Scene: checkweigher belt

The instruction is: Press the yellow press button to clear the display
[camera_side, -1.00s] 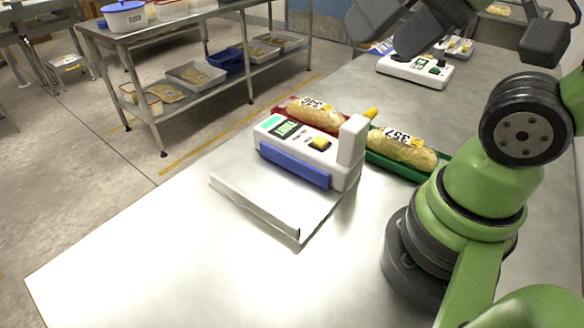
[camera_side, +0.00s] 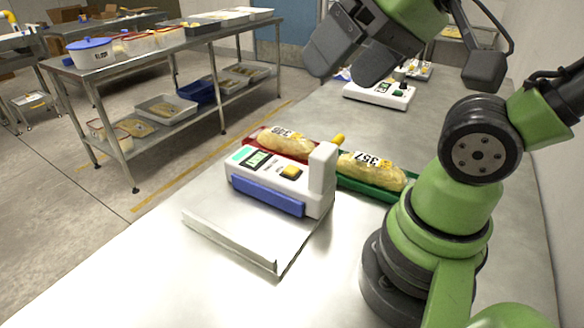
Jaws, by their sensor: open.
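The yellow press button (camera_side: 291,171) is a small square on the white control housing (camera_side: 272,178) of a checkweigher. The display (camera_side: 257,160) sits left of it on the same sloped face and shows dark characters too small to read. A flat metal plate (camera_side: 235,231) extends in front of the housing, and a white post (camera_side: 322,180) stands at its right end. My gripper (camera_side: 352,67) is at the top of the view, with its dark fingers apart and nothing between them. It is above and apart from the housing, not touching the button.
Behind the housing, a red tray (camera_side: 265,137) and a green tray (camera_side: 357,186) each hold a labelled loaf-like pack. A yellow knob (camera_side: 338,139) shows behind the post. Another white device (camera_side: 378,95) stands farther back. The bench front (camera_side: 150,290) is clear.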

